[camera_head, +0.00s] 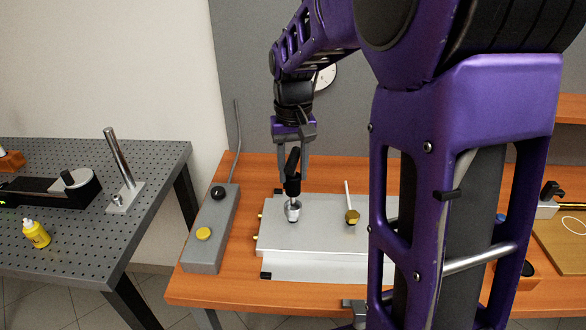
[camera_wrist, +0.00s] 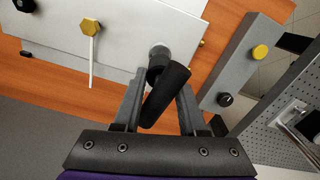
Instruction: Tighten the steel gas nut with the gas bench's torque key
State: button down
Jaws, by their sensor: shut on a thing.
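The torque key (camera_head: 292,184) has a black handle and stands nearly upright, its lower end at the steel gas nut (camera_head: 293,213) on the pale bench plate (camera_head: 322,240). My gripper (camera_head: 293,172) is shut on the key from above. In the wrist view, the key's black handle (camera_wrist: 165,96) lies slantwise between the two grey fingers of my gripper (camera_wrist: 158,93). The steel nut (camera_wrist: 160,52) shows just beyond the key's black lower end. I cannot tell whether the key is fully seated on the nut.
A brass hex nut (camera_head: 352,217) with a thin white rod stands right of the key. A grey control box (camera_head: 210,235) with a black knob (camera_head: 218,193) and yellow button (camera_head: 203,234) lies to the left. A perforated table (camera_head: 85,250) stands further left.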

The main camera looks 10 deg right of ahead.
aim_at(293, 156)
jog(key=shift+f, duration=0.1)
jog(key=shift+f+b, duration=0.3)
jog(key=shift+f, duration=0.2)
jog(key=shift+m, duration=0.6)
notch_tip(293, 156, up, 6)
jog(key=p, duration=0.5)
jog(key=shift+r, duration=0.15)
dwell(0.8)
